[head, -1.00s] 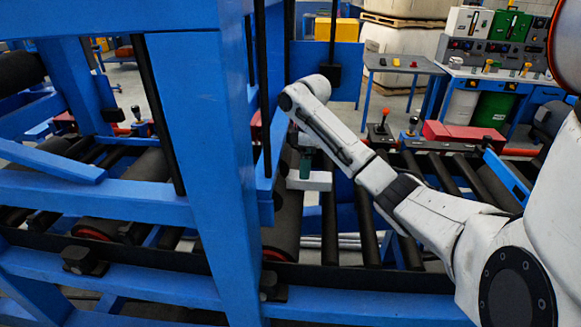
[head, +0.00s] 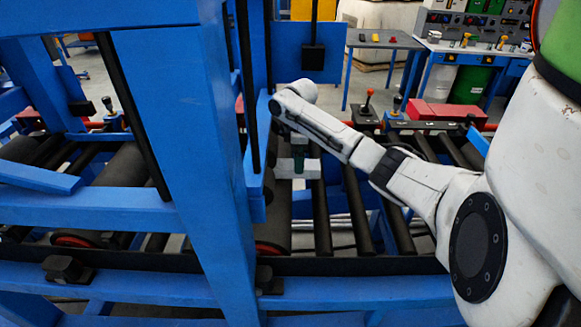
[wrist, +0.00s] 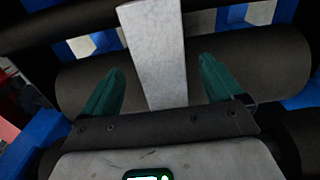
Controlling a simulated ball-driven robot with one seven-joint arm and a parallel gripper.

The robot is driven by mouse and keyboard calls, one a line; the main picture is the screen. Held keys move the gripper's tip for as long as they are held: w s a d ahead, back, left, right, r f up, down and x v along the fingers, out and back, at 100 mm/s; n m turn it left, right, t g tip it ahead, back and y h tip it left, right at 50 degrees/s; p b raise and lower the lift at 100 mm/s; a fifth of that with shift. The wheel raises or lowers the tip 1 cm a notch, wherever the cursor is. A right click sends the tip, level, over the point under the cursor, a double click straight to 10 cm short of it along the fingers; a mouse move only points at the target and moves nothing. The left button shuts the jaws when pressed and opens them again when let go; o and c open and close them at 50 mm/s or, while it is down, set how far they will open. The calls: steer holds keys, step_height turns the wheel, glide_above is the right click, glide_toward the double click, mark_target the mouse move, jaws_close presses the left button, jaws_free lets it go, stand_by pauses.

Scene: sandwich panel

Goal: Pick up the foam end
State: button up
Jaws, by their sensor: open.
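The foam end is a pale grey-white block. In the wrist view the foam end (wrist: 156,50) stretches from the top edge down between my fingers, with a gap on each side. In the head view the foam end (head: 312,169) is a small pale piece over the rollers, just right of the blue upright. My gripper (wrist: 162,68) has two green fingers, spread apart on either side of the block. In the head view my gripper (head: 299,158) is small and partly hidden by my own arm.
Dark rollers (head: 355,215) run under and right of the gripper. A blue frame post (head: 185,130) stands close on the left, and a blue rail (head: 370,292) crosses in front. A red box (head: 446,113) and a lever (head: 368,105) lie beyond the rollers.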

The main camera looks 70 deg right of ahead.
steer(key=shift+f, duration=1.1)
steer(key=c, duration=1.1)
steer(key=shift+c, duration=0.2)
steer(key=shift+r, duration=0.2)
